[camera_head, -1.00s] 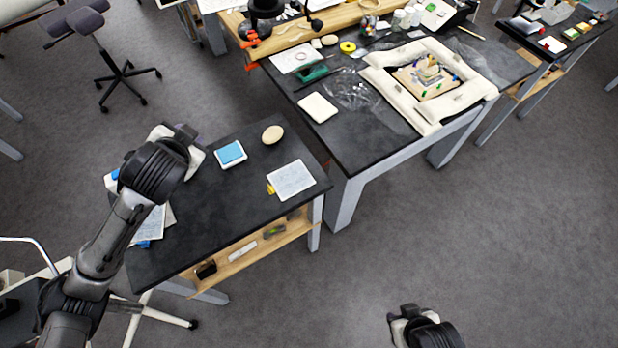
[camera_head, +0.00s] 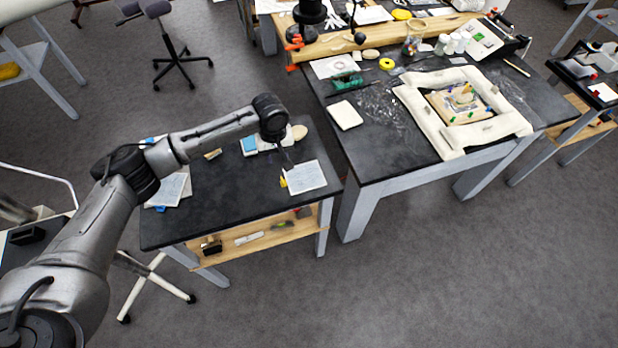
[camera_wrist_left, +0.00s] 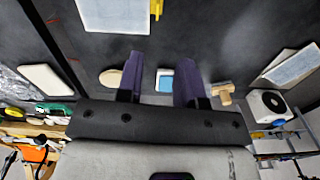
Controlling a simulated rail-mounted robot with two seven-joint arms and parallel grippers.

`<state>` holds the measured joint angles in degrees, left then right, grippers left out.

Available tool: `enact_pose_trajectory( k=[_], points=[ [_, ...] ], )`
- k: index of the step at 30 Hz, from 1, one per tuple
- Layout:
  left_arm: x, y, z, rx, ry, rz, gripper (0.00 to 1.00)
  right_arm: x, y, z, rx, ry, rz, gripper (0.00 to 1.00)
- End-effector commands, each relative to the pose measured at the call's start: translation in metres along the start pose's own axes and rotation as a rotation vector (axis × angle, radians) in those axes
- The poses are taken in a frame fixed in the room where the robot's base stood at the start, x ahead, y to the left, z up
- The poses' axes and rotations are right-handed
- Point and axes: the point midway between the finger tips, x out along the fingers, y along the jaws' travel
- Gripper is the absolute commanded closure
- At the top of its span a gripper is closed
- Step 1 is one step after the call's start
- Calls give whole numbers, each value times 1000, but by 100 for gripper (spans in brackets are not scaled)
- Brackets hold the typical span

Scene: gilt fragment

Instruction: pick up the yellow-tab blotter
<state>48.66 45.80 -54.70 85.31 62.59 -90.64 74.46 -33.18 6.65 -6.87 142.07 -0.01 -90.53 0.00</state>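The yellow-tab blotter is a pale sheet (camera_head: 306,177) with a small yellow tab on its left edge. It lies flat on the small dark table, near its right side. In the left wrist view the blotter (camera_wrist_left: 112,14) is at the top, partly cut off by the frame, with its yellow tab at its right. My left gripper (camera_head: 286,160) hangs above the table by the blotter's far left corner, apart from it as far as I can tell. In the left wrist view its two purple fingers (camera_wrist_left: 160,58) are spread with nothing between them. My right gripper is out of view.
On the small table (camera_head: 225,205) are a blue pad in a white dish (camera_head: 249,145), a pale oval (camera_head: 299,132), a wooden piece (camera_head: 212,154) and sheets with a blue tab (camera_head: 170,190). A larger bench (camera_head: 385,150) stands to the right.

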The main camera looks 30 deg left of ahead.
Motion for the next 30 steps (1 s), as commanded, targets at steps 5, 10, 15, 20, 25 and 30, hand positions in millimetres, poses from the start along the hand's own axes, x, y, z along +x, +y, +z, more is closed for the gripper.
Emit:
enact_pose_trajectory(
  k=[5,10,15,20,25,30],
  points=[
    [5,0,0,-92,0,-1,66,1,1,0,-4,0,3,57],
    [31,0,0,-105,1,-2,66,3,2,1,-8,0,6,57],
    [60,1,0,-101,2,-1,66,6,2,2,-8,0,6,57],
    [78,1,0,-102,2,0,66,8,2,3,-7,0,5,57],
    [86,1,0,-101,3,1,66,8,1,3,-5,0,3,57],
    [100,2,0,-100,2,-1,66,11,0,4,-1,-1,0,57]
  ],
)
